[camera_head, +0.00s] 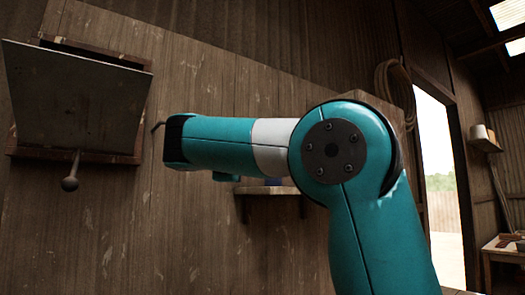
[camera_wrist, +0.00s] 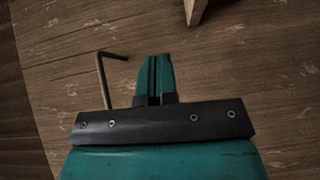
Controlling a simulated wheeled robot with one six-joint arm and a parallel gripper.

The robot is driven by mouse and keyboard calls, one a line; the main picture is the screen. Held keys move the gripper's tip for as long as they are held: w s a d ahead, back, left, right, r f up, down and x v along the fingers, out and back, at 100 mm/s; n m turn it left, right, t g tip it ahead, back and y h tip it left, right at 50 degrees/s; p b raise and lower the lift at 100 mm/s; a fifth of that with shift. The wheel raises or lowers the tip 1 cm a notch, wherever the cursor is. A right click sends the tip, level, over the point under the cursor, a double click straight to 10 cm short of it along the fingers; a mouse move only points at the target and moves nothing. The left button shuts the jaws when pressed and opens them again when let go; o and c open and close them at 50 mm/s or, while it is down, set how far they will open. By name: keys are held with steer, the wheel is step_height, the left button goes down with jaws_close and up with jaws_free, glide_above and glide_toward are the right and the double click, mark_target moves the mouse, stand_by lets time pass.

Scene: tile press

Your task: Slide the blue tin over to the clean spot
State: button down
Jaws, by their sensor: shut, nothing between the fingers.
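A small wooden shelf (camera_head: 285,191) is fixed to the plank wall behind my arm in the head view. A sliver of something dark blue (camera_head: 272,181) shows on it just under my forearm. It may be the blue tin, but most of it is hidden. A clean spot cannot be made out. My gripper (camera_wrist: 155,57) is shut and empty in the wrist view, with its fingers together in front of the plank wall. It is apart from the shelf; a wooden piece (camera_wrist: 195,10), perhaps the shelf's bracket, shows above and right of the fingertips.
A grey metal plate (camera_head: 75,95) in a wooden frame, with a ball-ended lever (camera_head: 70,183), is at the left. An open doorway (camera_head: 438,180) is at the right.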

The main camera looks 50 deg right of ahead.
steer(key=shift+g+h, duration=0.4)
steer(key=shift+g, duration=0.1)
steer(key=w+d+p, duration=0.1)
steer(key=d, duration=0.3)
steer(key=d+r+p, duration=0.1)
steer(key=d+p, duration=0.1)
steer(key=d, duration=0.2)
steer(key=w+d+p, duration=0.1)
steer(key=d+p, duration=0.1)
steer(key=d, duration=0.2)
steer(key=shift+w+d+r, duration=0.2)
steer(key=shift+w+d, duration=0.05)
steer(key=shift+w, duration=0.1)
steer(key=shift+d+f+p, duration=0.1)
steer(key=shift+d+p, duration=0.2)
steer(key=shift+d, duration=0.1)
